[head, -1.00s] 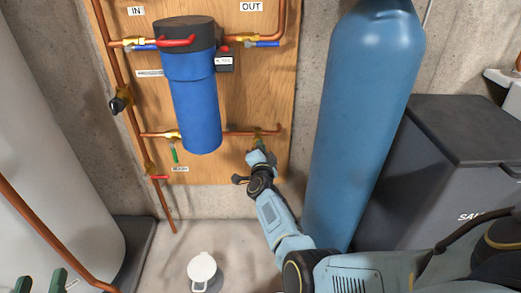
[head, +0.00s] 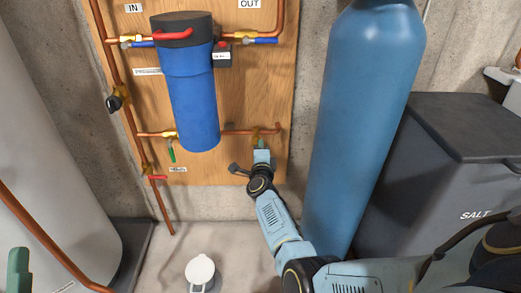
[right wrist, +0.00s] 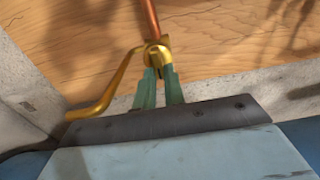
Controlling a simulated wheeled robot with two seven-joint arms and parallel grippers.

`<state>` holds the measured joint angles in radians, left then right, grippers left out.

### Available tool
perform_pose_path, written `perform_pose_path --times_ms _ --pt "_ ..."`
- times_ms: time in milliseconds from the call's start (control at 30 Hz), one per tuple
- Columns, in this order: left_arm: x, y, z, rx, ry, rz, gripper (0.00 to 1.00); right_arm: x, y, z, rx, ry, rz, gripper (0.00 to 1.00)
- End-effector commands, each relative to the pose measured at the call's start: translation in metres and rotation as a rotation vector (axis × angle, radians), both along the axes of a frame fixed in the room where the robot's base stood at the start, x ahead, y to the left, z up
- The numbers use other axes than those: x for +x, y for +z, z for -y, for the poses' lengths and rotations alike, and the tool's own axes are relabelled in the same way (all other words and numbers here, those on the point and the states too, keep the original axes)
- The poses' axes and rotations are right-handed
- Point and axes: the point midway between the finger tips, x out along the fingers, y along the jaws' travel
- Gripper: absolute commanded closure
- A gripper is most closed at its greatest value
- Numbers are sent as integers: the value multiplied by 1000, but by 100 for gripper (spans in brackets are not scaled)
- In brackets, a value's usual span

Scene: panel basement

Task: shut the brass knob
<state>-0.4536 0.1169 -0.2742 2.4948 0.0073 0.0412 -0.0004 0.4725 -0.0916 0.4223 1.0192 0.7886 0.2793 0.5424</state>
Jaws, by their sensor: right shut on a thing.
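The brass knob (right wrist: 156,55) is on a brass tap fitting at the end of a copper pipe, with a curved brass arm (right wrist: 100,101) reaching down to the left in the right wrist view. In the head view the fitting is small (head: 256,132), low on the wooden board. My right gripper (right wrist: 157,76) has its green fingers closed on the knob from below. It also shows in the head view (head: 261,143), partly hiding the fitting. Of my left gripper, only one green finger (head: 18,270) shows at the lower left edge.
A blue filter housing (head: 190,95) hangs on the wooden board (head: 240,90) among copper pipes and other valves. A white jug (head: 200,270) is on the floor.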

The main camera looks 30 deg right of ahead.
Motion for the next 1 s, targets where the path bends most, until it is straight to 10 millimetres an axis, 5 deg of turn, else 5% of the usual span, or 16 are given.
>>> perform_pose_path --times_ms 367,400,567,1000 --pt "0 0 0 -1 0 2 64 0 0 0 8 0 4 100" --pt "0 0 0 -1 0 2 64 0 0 0 8 0 4 86" --pt "0 0 0 -1 0 2 64 0 0 0 6 0 3 67" --pt "5 -6 0 18 4 -55 64 -5 0 -3 5 0 1 67"
